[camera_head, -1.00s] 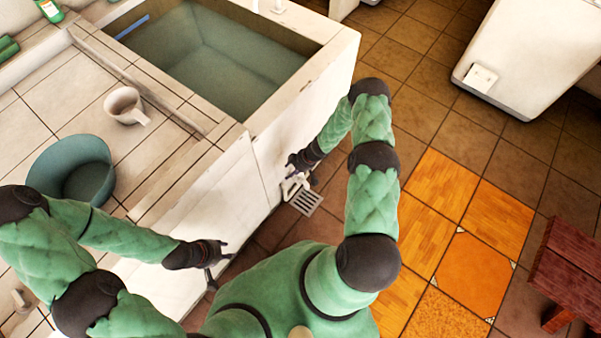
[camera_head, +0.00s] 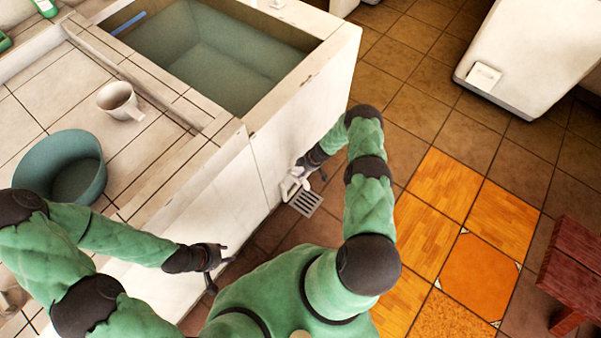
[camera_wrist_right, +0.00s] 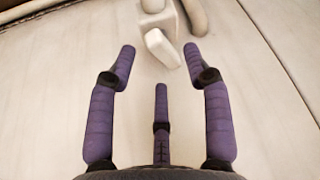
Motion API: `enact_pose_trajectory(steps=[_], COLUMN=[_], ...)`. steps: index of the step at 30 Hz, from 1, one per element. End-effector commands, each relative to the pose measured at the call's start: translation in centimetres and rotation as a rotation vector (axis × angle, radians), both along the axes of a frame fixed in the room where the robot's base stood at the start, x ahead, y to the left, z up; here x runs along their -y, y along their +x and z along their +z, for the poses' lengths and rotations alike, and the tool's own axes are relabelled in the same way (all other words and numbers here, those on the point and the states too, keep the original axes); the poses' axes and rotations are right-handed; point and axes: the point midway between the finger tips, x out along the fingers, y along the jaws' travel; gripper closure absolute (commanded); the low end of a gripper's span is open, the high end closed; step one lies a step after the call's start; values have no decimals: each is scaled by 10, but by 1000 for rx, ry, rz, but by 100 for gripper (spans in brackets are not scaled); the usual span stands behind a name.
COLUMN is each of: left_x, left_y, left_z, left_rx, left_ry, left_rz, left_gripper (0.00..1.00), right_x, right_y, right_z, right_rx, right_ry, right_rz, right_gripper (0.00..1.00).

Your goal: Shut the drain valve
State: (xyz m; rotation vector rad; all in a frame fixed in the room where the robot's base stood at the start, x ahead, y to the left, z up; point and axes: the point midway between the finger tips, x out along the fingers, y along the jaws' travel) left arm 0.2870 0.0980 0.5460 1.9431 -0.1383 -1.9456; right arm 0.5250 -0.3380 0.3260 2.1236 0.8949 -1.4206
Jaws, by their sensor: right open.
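The drain valve shows in the right wrist view as a whitish fitting with a flat lever (camera_wrist_right: 162,48) on the pale basin wall. In the head view the pale valve (camera_head: 291,188) sits low on the basin's side, above a floor grate. My right gripper (camera_wrist_right: 160,62) is open, its purple fingers spread with the lever's lower end just beyond and between the fingertips. I see no clear contact. In the head view my right gripper (camera_head: 302,172) is beside the valve and partly hides it. My left gripper (camera_head: 222,256) hangs empty near the counter's front, its fingers apart.
The basin (camera_head: 248,125) holds water. A floor grate (camera_head: 305,203) lies below the valve. A white mug (camera_head: 118,100) and a teal bowl (camera_head: 62,170) stand on the tiled counter. A red wooden stool (camera_head: 575,255) is at right. The tiled floor between is clear.

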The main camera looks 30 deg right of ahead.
Motion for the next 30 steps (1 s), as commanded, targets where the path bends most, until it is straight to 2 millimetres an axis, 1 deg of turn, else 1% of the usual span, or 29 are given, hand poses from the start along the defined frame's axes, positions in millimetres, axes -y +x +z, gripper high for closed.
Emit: enact_pose_trajectory(steps=[1,6,17,20,21,22,23,30], left_x=[0,0,0,0,0,0,0,0], left_y=[0,0,0,0,0,0,0,0], left_z=[-6,-11,-11,-11,-11,-11,-11,-11], left_rx=[0,0,0,0,0,0,0,0], left_ry=[0,0,0,0,0,0,0,0], left_rz=[0,0,0,0,0,0,0,0], left_gripper=[60,60,60,60,60,60,60,60], right_x=[-2,-6,-7,-7,-7,-7,-7,-8], right_y=[2,6,7,7,7,7,7,7], right_z=[-9,-21,-23,-23,-23,-23,-23,-23], right_rx=[1,1,1,0,0,0,0,0], right_ry=[-1,-1,-1,0,0,0,0,1], right_rz=[3,2,1,1,1,1,1,-9], right_gripper=[50,50,50,75,86,95,100,100])
